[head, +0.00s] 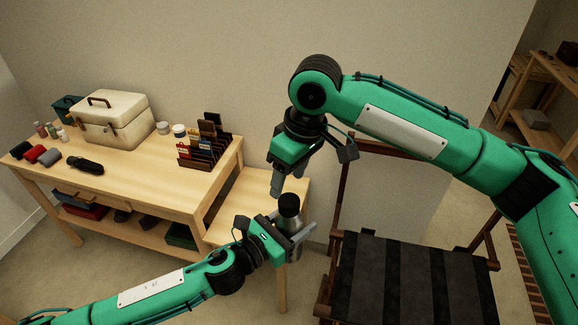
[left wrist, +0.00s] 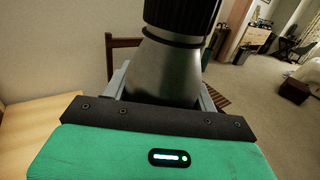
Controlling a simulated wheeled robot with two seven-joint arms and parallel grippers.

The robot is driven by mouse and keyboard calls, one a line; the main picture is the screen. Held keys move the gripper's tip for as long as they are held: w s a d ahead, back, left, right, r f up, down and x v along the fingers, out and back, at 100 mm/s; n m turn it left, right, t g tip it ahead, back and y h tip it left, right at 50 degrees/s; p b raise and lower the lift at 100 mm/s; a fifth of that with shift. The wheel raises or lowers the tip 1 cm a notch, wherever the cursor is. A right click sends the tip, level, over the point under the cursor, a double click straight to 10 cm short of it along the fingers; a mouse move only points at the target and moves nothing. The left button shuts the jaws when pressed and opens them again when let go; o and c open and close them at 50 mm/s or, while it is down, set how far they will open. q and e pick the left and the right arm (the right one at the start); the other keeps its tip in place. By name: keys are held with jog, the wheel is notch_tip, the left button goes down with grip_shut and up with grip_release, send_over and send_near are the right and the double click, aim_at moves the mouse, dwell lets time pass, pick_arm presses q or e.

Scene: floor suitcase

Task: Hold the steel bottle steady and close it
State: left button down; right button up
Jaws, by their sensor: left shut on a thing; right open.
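The steel bottle (head: 289,221) stands about upright in my left gripper (head: 298,240), which is shut on its body. A black ribbed cap (head: 289,200) sits on top of the bottle. In the left wrist view the cap (left wrist: 182,14) is above the grey shoulder of the bottle (left wrist: 163,68), with a thin dark ring just under it. I cannot tell how tightly it sits. My right gripper (head: 288,181) is open and empty, pointing down just above the cap, apart from it. The lower part of the bottle is hidden by my left gripper.
A wooden workbench (head: 135,180) at the left holds a cream case (head: 113,120), jars, rolled cloths and a card rack (head: 205,150). A lower wooden table (head: 235,205) is behind the bottle. A dark striped folding chair (head: 410,275) stands at the right, close to my right arm.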

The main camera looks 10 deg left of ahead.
jog(key=n, duration=0.3)
jog(key=shift+r, duration=0.1)
jog(key=n, duration=0.5)
jog(key=shift+r+h, duration=0.15)
jog(key=shift+h, duration=0.15)
jog(key=n, duration=0.4)
jog(key=shift+r+n, duration=0.1)
jog(key=shift+n, duration=0.2)
jog(key=n, duration=0.3)
jog(key=shift+r+h, duration=0.1)
jog(key=shift+h, duration=0.2)
jog(key=n, duration=0.4)
jog(key=shift+r+n, duration=0.1)
jog(key=shift+n, duration=0.2)
jog(key=n, duration=0.3)
jog(key=shift+r+h, duration=0.15)
jog(key=shift+h, duration=0.15)
jog(key=n, duration=0.4)
jog(key=shift+r+n, duration=0.1)
jog(key=shift+n, duration=0.2)
jog(key=n, duration=0.3)
jog(key=shift+w+r+h, duration=0.1)
jog(key=shift+h, duration=0.2)
